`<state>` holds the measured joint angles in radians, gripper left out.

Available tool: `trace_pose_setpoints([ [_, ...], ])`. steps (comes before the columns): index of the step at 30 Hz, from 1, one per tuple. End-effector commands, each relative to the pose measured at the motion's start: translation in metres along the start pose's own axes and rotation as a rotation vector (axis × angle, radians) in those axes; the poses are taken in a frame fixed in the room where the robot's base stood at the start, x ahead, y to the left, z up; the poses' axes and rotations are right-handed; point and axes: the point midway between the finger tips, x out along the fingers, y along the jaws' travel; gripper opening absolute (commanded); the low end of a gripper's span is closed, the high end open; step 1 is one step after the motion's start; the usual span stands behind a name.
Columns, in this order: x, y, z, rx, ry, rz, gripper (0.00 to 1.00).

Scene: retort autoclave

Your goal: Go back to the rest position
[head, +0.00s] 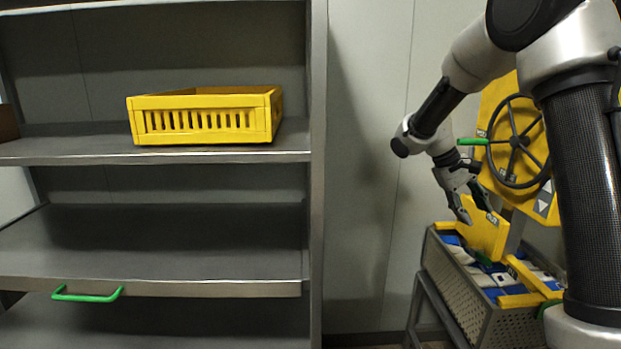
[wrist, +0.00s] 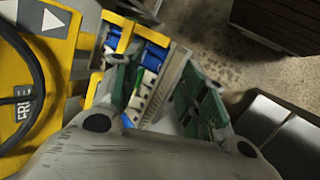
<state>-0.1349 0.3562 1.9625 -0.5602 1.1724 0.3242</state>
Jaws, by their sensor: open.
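My gripper (head: 471,206) is open and empty. In the head view it hangs at the right, above the left end of a grey perforated basket (head: 450,277) that holds blue and white packs. A yellow plate (head: 485,236) stands upright at the basket, close behind the fingers; I cannot tell whether they touch it. In the wrist view the two green-padded fingers (wrist: 155,97) are spread wide, with the basket's packs (wrist: 152,65) showing between and beyond them. My arm hides part of the right side in the head view.
A yellow autoclave door (head: 502,95) with a dark handwheel (head: 517,141) and green handle stands behind my arm. A grey shelf rack (head: 290,156) fills the left, with a yellow crate (head: 203,117) on it and a green handle (head: 88,296) on a lower shelf. Bare wall lies between.

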Motion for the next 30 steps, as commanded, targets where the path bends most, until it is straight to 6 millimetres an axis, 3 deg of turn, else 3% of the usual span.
trace_pose_setpoints([
  [1, -0.006, -0.003, 0.030, -0.012, 0.027, -0.070, 0.42],
  [6, -0.016, -0.025, 0.116, -0.034, 0.142, -0.278, 0.42],
  [15, -0.024, -0.059, 0.235, 0.104, 0.375, -0.506, 0.42],
  [21, -0.032, -0.054, 0.274, 0.185, 0.513, -0.522, 0.42],
  [30, -0.044, -0.042, 0.284, 0.226, 0.589, -0.514, 0.42],
])
